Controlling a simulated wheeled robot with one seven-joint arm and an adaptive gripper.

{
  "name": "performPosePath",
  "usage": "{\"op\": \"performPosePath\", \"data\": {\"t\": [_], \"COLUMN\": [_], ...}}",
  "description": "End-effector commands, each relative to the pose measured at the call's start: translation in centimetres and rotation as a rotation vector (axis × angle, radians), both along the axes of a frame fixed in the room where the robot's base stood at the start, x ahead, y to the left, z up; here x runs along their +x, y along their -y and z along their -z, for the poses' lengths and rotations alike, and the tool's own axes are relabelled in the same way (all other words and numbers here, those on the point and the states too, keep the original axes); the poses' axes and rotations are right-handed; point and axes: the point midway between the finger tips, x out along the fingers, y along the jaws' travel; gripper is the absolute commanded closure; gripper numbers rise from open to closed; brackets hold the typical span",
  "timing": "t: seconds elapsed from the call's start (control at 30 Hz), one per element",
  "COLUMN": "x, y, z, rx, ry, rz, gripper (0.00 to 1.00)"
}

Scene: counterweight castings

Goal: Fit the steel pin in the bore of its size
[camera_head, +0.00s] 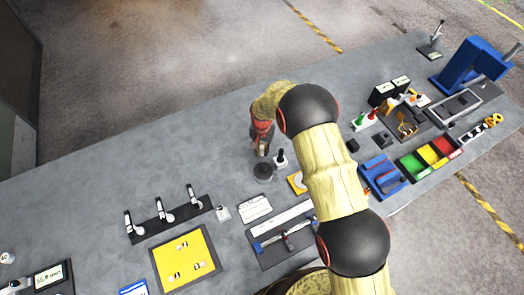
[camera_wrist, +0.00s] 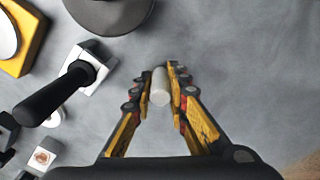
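A light grey pin (camera_wrist: 160,88) stands between my fingertips in the wrist view, its end towards the camera. My gripper (camera_wrist: 160,82) is closed on its two sides. In the head view my gripper (camera_head: 262,148) points down over the grey table, left of the arm, and the pin cannot be made out there. A dark grey round casting (camera_head: 264,171) stands close in front of my gripper; its edge shows at the top of the wrist view (camera_wrist: 110,14). No bore can be made out in either view. The pin's lower end is hidden.
A black-handled piece on a white block (camera_head: 281,160) stands beside the casting; it also shows in the wrist view (camera_wrist: 62,92). A yellow plate with a white disc (camera_wrist: 22,42) lies near. A yellow board (camera_head: 186,260) lies front left. The table behind my gripper is clear.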

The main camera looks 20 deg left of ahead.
Motion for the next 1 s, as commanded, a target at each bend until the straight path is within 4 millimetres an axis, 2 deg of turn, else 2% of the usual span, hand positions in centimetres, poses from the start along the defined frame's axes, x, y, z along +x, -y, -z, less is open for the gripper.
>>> {"op": "performPosePath", "data": {"t": [0.23,0.77,1.0], "x": [0.0,0.1,0.1], "y": [0.0,0.0,-0.1], "z": [0.0,-0.2,-1.8], "rx": [0.000,0.001,0.003], "ry": [0.000,0.001,0.004], "rz": [0.000,0.000,0.000], "gripper": [1.00,1.00,1.00]}}
